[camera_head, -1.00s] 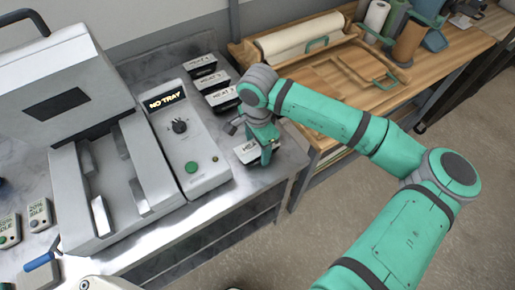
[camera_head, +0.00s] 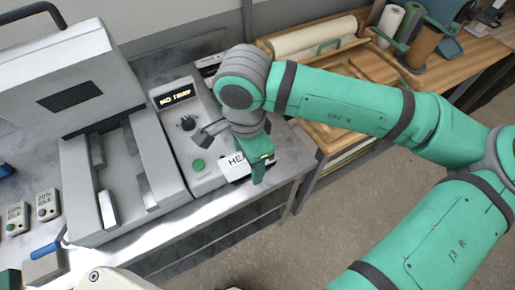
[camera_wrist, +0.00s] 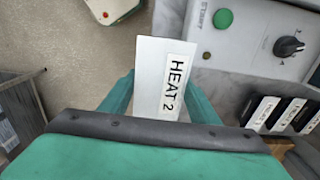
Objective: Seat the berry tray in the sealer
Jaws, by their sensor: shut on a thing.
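My gripper (camera_head: 262,163) is shut on a white block labelled HEAT 2 (camera_wrist: 162,72). The wrist view shows it between my fingers; in the head view its label (camera_head: 236,160) is partly hidden by my gripper. The grey sealer (camera_head: 80,205) stands at the left in the head view, its hood (camera_head: 75,85) above an empty bed between upright guides. Beside it is a control panel (camera_head: 190,140) with a NO TRAY display, a dark knob and a green button. My gripper is at the panel's right front side. I see no berry tray in any view.
More dark blocks with white labels (camera_wrist: 265,112) stand behind the panel, largely hidden by my arm in the head view. Small boxes with green buttons (camera_head: 47,204) sit at the left. A wooden bench (camera_head: 345,70) with paper rolls is at the back right.

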